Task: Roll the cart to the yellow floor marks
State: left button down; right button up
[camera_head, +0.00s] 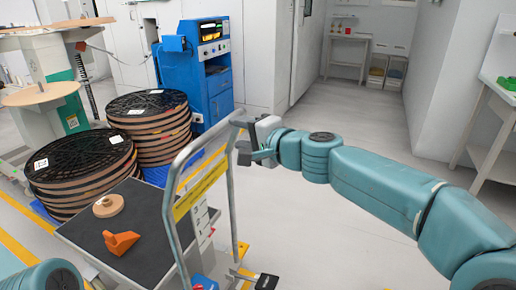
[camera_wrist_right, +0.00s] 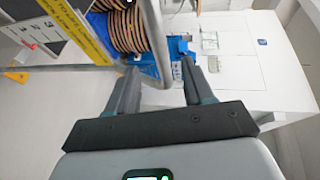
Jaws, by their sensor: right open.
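The cart has a dark flat deck (camera_head: 130,262) and a grey tubular handle (camera_head: 171,190) with a yellow label strip. On the deck lie an orange tool-like piece (camera_head: 121,242) and a small tan disc (camera_head: 108,206). My right gripper (camera_head: 247,142) is open at the handle's upper right corner. In the right wrist view, the handle bar (camera_wrist_right: 157,40) bends between the two open fingers (camera_wrist_right: 158,84); I cannot tell whether they touch it. Yellow floor lines (camera_head: 22,248) show at the left; I cannot tell whether these are the task's marks. My left gripper is not in view.
Two stacks of dark-topped reels (camera_head: 82,160) (camera_head: 150,110) stand behind the cart on the left. A blue machine (camera_head: 206,75) stands behind them. Open grey floor (camera_head: 320,220) lies right of the cart. A workbench (camera_head: 492,125) stands at the right edge.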

jog(key=v, duration=0.5)
jog(key=shift+s+d, duration=0.15)
jog(key=w+d+f+m+g+h, duration=0.1)
jog(key=d+f+g, duration=0.1)
jog(key=f, duration=0.9)
jog(key=w+d+f+g+h, duration=0.1)
jog(key=d+f+g+h, duration=0.15)
jog(key=f, duration=0.95)
jog(key=s+d+f+g, duration=0.2)
jog(key=s+f, duration=0.3)
jog(key=f, duration=0.8)
jog(key=s+d+f+n+g+h, duration=0.1)
jog(key=s+f+n+g, duration=0.2)
jog(key=s+f, duration=0.85)
jog(key=s+d+f+n+g+h, duration=0.1)
jog(key=s+f+n+g+h, duration=0.2)
jog(key=s+f, duration=0.9)
jog(key=s+r+n+y+p, duration=0.1)
jog(key=s+r+p, duration=0.1)
jog(key=r+p, duration=0.9)
jog(key=s+a+r+n+p, duration=0.1)
jog(key=s+r+p, duration=0.1)
jog(key=r+p, duration=1)
notch_tip(320, 180, up, 4)
jog(key=shift+s+r+n+y, duration=0.15)
jog(key=shift+s+n+y, duration=0.15)
jog(key=shift+y, duration=0.05)
